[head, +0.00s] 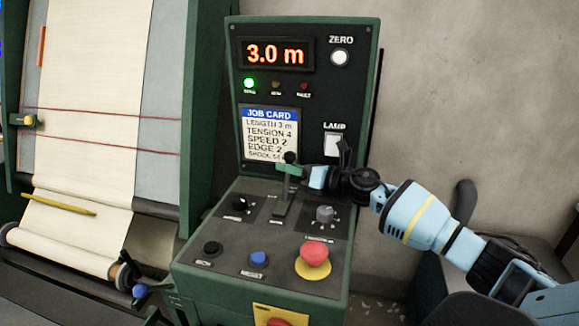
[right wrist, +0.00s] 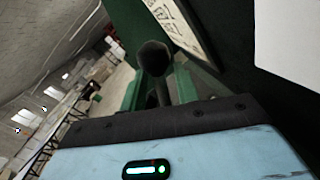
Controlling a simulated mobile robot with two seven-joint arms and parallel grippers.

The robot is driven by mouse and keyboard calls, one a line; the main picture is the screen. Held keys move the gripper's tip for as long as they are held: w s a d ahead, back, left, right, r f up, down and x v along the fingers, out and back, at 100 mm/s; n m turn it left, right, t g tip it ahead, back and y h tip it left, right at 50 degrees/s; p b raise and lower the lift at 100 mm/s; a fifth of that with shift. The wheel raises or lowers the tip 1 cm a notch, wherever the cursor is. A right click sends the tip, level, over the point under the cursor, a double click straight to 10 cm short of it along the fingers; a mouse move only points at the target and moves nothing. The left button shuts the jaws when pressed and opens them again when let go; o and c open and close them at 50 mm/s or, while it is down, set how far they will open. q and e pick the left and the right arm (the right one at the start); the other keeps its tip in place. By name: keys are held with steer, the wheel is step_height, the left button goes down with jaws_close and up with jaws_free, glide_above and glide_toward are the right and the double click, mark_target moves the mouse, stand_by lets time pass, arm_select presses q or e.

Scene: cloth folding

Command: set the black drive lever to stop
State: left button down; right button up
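The black drive lever (head: 291,157) stands up from a slot in the middle of the green console's sloping panel, its round knob on top. My right gripper (head: 293,169) comes in from the right at the lever, just below the knob, with green at its tips. In the right wrist view the dark knob (right wrist: 154,58) and its shaft stand straight ahead of the gripper body, with green parts on both sides. Whether the fingers press on the shaft I cannot tell. The markings beside the slot are too small or hidden to read. My left gripper is not in view.
A black knob (head: 240,203), a grey dial (head: 325,214), a blue reset button (head: 259,258) and a red mushroom button (head: 314,254) surround the lever. The upright panel with a 3.0 m display (head: 276,54) and job card (head: 269,132) rises behind. A cloth roll machine stands left.

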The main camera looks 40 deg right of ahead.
mark_target(284, 200)
steer(key=shift+w+a, duration=0.15)
steer(key=shift+w, duration=0.1)
steer(key=shift+c, duration=0.3)
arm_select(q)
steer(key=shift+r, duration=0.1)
arm_select(e)
jaws_close()
